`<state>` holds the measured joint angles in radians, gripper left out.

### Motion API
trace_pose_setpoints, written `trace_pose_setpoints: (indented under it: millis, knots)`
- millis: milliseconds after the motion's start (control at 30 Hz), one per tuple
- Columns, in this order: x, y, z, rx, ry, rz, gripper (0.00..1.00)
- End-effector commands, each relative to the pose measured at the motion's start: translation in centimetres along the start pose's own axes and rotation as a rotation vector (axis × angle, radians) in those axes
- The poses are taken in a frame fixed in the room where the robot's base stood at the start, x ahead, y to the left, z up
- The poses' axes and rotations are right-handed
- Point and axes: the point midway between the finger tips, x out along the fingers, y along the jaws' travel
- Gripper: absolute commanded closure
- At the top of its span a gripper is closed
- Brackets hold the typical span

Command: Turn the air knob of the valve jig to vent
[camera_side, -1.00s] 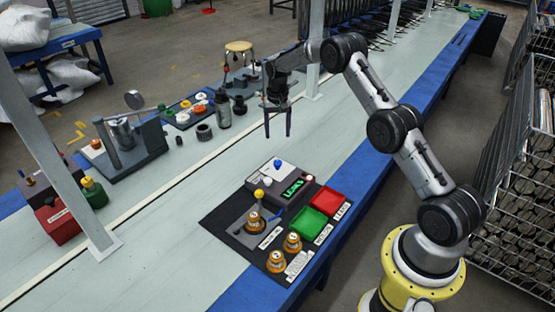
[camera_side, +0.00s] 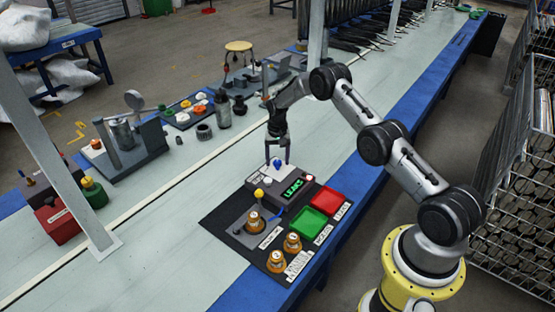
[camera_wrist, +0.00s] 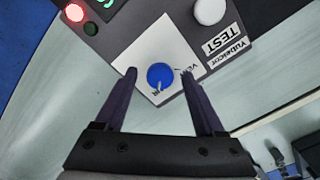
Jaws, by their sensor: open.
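The valve jig (camera_side: 262,190) is a grey box on a dark mat, with a green lit display reading "LEAKS". Its blue air knob (camera_wrist: 161,76) sits on a white plate in the wrist view, with lettering beside it, partly readable as "VENT" at the right and "AIR" below. The knob's white mark is at its lower edge, toward the "AIR" lettering. In the side view the blue knob (camera_side: 278,163) shows between my fingers. My gripper (camera_wrist: 160,82) is open, its two dark fingers on either side of the knob and apart from it. The height gap is hard to judge.
A red lit lamp (camera_wrist: 74,13) and a white button (camera_wrist: 209,11) flank the plate. A yellow-topped lever (camera_side: 259,194), brass parts (camera_side: 292,242), a green tray (camera_side: 308,223) and a red tray (camera_side: 325,201) are nearby.

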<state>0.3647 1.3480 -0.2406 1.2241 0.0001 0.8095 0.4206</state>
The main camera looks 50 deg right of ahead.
Motion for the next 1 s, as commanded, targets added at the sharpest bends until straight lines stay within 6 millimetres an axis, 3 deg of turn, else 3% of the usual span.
trace_pose_setpoints:
  millis: [133, 500, 1000]
  knots:
    - [-0.03, 0.0, -0.01, 0.0, 0.0, 0.0, 0.32]
    - [-0.06, 0.01, 0.0, 0.0, 0.0, 0.0, 0.99]
    - [-0.08, 0.01, 0.01, -0.089, -0.001, 0.001, 1.0]
